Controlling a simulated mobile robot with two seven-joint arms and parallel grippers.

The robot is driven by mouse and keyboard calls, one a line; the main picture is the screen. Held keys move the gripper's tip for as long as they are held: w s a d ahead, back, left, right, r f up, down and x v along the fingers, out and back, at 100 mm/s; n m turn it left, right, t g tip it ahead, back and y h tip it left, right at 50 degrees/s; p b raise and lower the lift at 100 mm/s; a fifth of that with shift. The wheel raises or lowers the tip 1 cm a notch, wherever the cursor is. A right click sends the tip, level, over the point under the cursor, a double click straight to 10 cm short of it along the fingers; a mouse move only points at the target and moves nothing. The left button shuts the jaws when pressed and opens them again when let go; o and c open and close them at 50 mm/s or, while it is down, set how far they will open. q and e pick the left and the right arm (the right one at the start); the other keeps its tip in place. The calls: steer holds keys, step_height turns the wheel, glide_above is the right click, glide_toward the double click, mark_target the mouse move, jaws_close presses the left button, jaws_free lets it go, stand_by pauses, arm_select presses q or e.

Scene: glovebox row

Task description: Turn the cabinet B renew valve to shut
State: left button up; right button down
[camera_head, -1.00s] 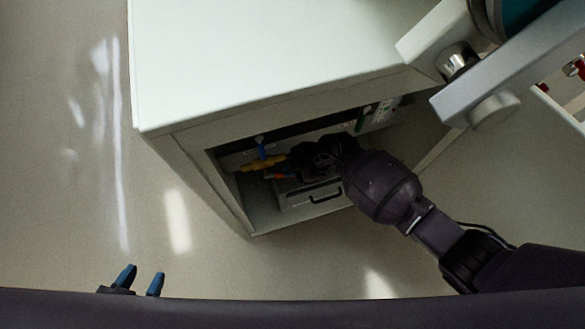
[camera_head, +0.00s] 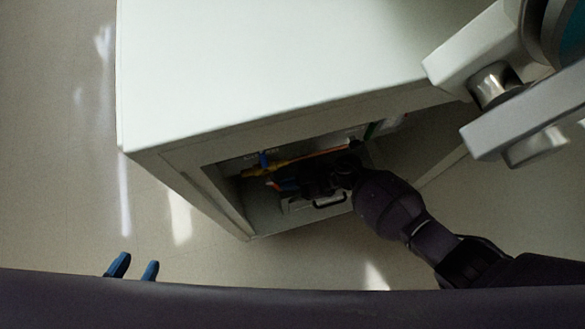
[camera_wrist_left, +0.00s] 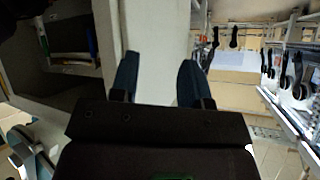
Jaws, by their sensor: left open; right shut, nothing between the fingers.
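The open cabinet (camera_head: 250,75) has a row of fittings under its top inside. A blue valve handle (camera_head: 263,158) is at the left, beside a yellow fitting (camera_head: 255,171). A green handle (camera_head: 372,130) is at the right. I cannot read which one is the renew valve. My right gripper (camera_head: 284,184) is inside the cabinet, below the yellow fitting, shut and empty; its dark wrist hides part of the interior. My left gripper (camera_head: 131,267) is open and empty outside, low at the left. Its blue fingers stand apart in the left wrist view (camera_wrist_left: 158,74).
A dark pull handle (camera_head: 330,201) is on a pale box low in the cabinet. An orange line (camera_head: 320,152) runs across the interior. The floor (camera_head: 60,180) left of the cabinet is clear. Tools hang on a rack (camera_wrist_left: 285,75) at the right of the left wrist view.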

steer(key=shift+a+f, duration=0.15)
steer(key=shift+a, duration=0.2)
steer(key=shift+s+a+f, duration=0.3)
steer(key=shift+a+f, duration=0.05)
steer(key=shift+a, duration=0.05)
arm_select(q)
steer(key=shift+d+f, duration=0.25)
steer(key=shift+f, duration=0.05)
